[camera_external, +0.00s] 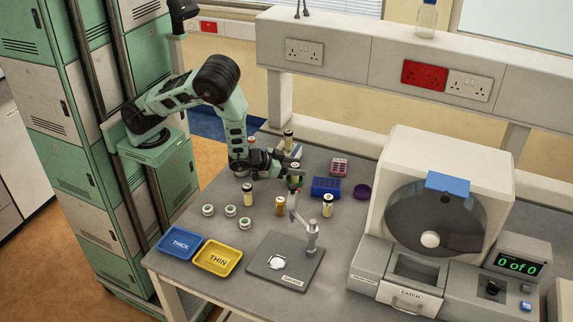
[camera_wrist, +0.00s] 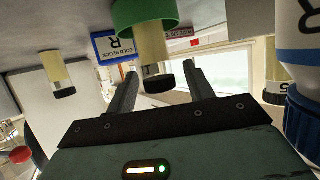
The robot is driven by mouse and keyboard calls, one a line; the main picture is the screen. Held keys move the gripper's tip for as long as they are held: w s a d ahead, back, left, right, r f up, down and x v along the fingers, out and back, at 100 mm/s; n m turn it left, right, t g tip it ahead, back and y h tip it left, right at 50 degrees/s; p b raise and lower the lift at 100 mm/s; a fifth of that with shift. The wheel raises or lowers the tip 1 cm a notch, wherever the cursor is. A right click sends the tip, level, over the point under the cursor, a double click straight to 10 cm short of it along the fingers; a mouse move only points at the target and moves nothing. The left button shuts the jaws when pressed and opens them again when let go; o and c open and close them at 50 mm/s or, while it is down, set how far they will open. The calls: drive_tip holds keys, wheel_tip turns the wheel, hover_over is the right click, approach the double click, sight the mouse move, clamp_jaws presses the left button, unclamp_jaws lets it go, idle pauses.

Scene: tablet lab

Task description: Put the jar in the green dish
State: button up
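A pale jar with a black lid (camera_wrist: 153,58) stands at the green dish (camera_wrist: 145,14) in the wrist view, where the scene looks upside down. Its base overlaps the dish and appears to be inside it. The green dish (camera_external: 294,184) is small and partly hidden in the external view, with the jar just above it. My gripper (camera_wrist: 160,68) is open. Its two fingers lie on either side of the jar's lid, with a visible gap on both sides. Other similar jars stand on the bench, including one in front (camera_external: 327,205) and one at left (camera_external: 248,192).
A blue cold block (camera_external: 326,187), a pink rack (camera_external: 339,167) and a purple dish (camera_external: 362,191) are close to the right. A gauge stand (camera_external: 285,262), blue tray (camera_external: 180,243) and yellow tray (camera_external: 217,258) are in front. A large machine (camera_external: 440,185) fills the right side.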

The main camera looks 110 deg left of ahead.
drive_tip(key=shift+r, duration=0.1)
drive_tip(key=shift+r, duration=0.2)
drive_tip(key=shift+s+d, duration=0.25)
drive_tip(key=p+v, duration=0.8)
drive_tip(key=v, duration=0.3)
drive_tip(key=s+a+r+n+g+h, duration=0.1)
drive_tip(key=s+a+r+g+h, duration=0.35)
drive_tip(key=a+r+g, duration=0.2)
drive_tip(key=s+r+g+h, duration=0.1)
drive_tip(key=s+r+g, duration=0.1)
drive_tip(key=s+r, duration=0.3)
drive_tip(key=s+r+m+g+h, duration=0.1)
drive_tip(key=s+r+h, duration=0.1)
drive_tip(key=s+r, duration=0.4)
drive_tip(key=s, duration=0.5)
drive_tip(key=shift+s+a+r+g, duration=0.2)
drive_tip(key=shift+s+r+g, duration=0.05)
drive_tip(key=shift+r+g, duration=0.1)
